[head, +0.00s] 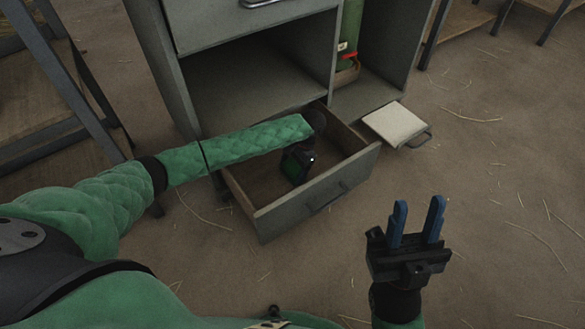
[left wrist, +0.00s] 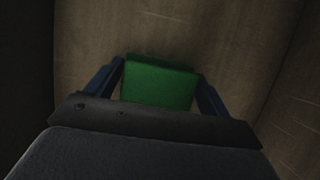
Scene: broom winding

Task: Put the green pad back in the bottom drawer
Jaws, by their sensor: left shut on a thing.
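The green pad (left wrist: 158,82) sits between the two blue fingers of my left gripper (left wrist: 160,90) in the left wrist view, with brown wooden surface around it. In the head view my left arm reaches into the open bottom drawer (head: 318,207), and my left gripper (head: 294,168) is low inside it, with a bit of green at the fingers. Whether the pad touches the drawer floor I cannot tell. My right gripper (head: 418,222) is at the lower right, outside the drawer, its blue fingers apart and empty.
The grey cabinet (head: 165,75) stands behind the drawer, with an open space above it. A green object (head: 349,40) stands in its right compartment. A pale flat panel with a handle (head: 395,123) is right of the drawer. Wooden shelving (head: 40,90) stands at left. Floor at right is clear apart from straw.

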